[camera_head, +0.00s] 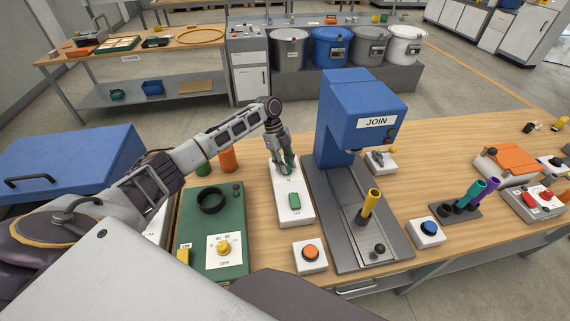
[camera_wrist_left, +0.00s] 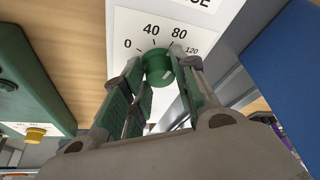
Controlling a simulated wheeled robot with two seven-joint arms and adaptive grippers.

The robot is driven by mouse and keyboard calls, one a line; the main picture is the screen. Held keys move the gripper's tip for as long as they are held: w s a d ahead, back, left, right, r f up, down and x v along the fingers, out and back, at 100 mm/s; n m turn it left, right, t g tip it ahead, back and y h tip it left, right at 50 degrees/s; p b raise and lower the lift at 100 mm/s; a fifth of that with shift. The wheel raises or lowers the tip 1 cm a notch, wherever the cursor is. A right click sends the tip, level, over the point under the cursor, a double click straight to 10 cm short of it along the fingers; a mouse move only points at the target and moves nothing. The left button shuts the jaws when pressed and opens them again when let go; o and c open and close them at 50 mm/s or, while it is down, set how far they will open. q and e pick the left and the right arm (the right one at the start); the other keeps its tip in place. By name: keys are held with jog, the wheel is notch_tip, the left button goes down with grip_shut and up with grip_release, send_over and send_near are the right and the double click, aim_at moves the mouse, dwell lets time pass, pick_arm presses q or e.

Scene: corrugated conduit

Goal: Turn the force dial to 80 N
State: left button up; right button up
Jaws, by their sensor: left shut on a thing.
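The force dial (camera_wrist_left: 158,66) is a round green knob on a white scale plate (camera_wrist_left: 130,24) marked 0, 40, 80 and 120 in the left wrist view. A small pale mark shows on the knob, but I cannot tell which number it indicates. My left gripper (camera_wrist_left: 156,84) is shut on the dial, one finger on each side. In the head view my left gripper (camera_head: 287,160) reaches down onto the far end of a white control box (camera_head: 293,215) and mostly hides the dial.
A blue JOIN press (camera_head: 345,110) stands close on the right. A green rpm unit (camera_head: 234,210) is on the left. An orange-button box (camera_head: 311,257) is in front.

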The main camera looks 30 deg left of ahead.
pick_arm(q)
jog(key=o, duration=1)
jog(key=shift+o, duration=0.2)
jog(key=v, duration=1.2)
jog(key=shift+s+d+f, duration=0.1)
